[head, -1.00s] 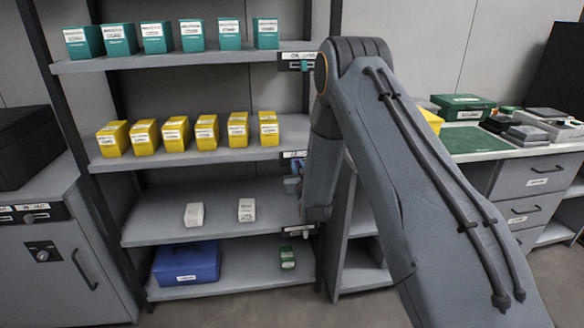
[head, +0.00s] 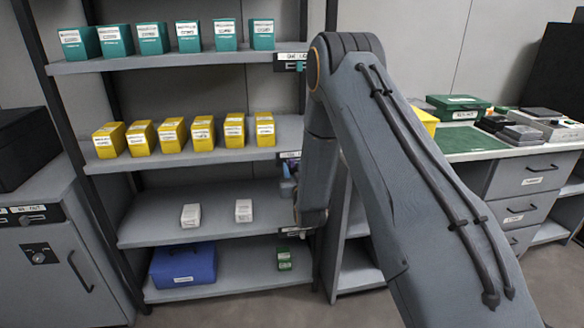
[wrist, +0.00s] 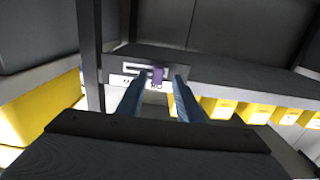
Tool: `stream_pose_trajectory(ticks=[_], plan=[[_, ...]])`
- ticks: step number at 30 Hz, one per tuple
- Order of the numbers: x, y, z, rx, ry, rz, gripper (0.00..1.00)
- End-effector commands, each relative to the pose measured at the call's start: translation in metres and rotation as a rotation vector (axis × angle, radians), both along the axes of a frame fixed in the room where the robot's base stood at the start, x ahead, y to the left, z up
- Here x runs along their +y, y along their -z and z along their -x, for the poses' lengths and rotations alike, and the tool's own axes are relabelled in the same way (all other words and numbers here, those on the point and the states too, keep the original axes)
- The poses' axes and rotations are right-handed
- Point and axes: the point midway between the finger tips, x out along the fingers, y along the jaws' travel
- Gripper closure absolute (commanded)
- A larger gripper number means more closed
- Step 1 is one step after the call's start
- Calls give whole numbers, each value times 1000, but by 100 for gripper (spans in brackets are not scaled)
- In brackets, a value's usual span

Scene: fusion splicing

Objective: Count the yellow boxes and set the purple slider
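Several yellow boxes (head: 172,136) with white labels stand in one row on the second shelf from the top. Yellow boxes (wrist: 258,112) also show at the right of the wrist view, and one large (wrist: 38,115) at its left. The purple slider (wrist: 158,74) sits in a slotted plate on the shelf's front edge, right of centre in the slot. My gripper (wrist: 160,82) points at the plate with its two blue fingers apart, one on each side of the slider in the picture. Contact with it cannot be told. In the head view my arm hides most of the gripper.
The shelf unit (head: 180,65) also holds several teal boxes (head: 187,37) on top, two white boxes (head: 191,215), a blue bin (head: 184,265) and a small green box (head: 284,259). A dark upright post (wrist: 90,50) is close left of my fingers. A workbench (head: 540,150) stands at right.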

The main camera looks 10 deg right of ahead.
Motion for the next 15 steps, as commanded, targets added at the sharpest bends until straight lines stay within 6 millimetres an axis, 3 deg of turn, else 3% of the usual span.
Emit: stream_pose_trajectory(ticks=[9,15], plan=[[3,0,48,0,-2,0,67],[4,0,58,-1,-2,0,67]])
